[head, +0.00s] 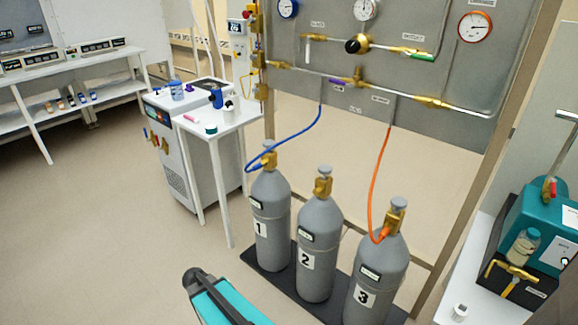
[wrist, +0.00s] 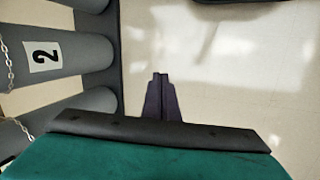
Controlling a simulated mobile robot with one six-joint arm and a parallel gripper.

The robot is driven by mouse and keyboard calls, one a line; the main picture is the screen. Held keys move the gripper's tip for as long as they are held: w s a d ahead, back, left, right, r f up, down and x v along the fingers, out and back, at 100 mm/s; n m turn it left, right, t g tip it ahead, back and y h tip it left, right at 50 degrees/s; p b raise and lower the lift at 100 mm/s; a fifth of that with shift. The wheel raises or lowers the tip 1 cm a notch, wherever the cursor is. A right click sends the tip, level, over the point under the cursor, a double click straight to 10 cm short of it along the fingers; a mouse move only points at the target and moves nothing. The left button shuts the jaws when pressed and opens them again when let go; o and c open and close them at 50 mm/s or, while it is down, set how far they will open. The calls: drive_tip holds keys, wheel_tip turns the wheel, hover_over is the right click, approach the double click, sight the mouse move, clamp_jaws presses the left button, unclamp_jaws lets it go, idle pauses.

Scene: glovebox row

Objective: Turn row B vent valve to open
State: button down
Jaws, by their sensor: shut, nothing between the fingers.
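A grey valve panel (head: 400,100) stands at the back in the head view, with brass pipes on it. It carries a valve with a green handle (head: 420,56), one with a purple handle (head: 338,82) and a black round knob (head: 356,44). Their labels are too small to read, so I cannot tell which is the row B vent valve. My gripper (wrist: 161,76) shows in the wrist view, shut and empty above the bare floor, beside the gas cylinders. It is out of the head view and touches no valve.
Gas cylinders 1 (head: 270,210), 2 (head: 317,255) and 3 (head: 376,285) stand before the panel. A blue hose (head: 300,137) and an orange hose (head: 375,175) run to it. A white table (head: 228,120) is left, a teal machine (head: 535,225) right. Floor is free at left.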

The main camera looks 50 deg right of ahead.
drive_tip(key=s+a+f+n+g+y, duration=0.1)
drive_tip(key=s+a+f, duration=0.3)
drive_tip(key=s+a, duration=0.5)
drive_tip(key=s+a+f+n+g+y, duration=0.1)
drive_tip(key=s+a+f, duration=0.3)
drive_tip(key=s+a, duration=0.5)
drive_tip(key=shift+s+a+g+y, duration=0.4)
drive_tip(key=shift+s+g+y, duration=0.3)
drive_tip(key=shift+s, duration=0.1)
drive_tip(key=shift+a, duration=0.1)
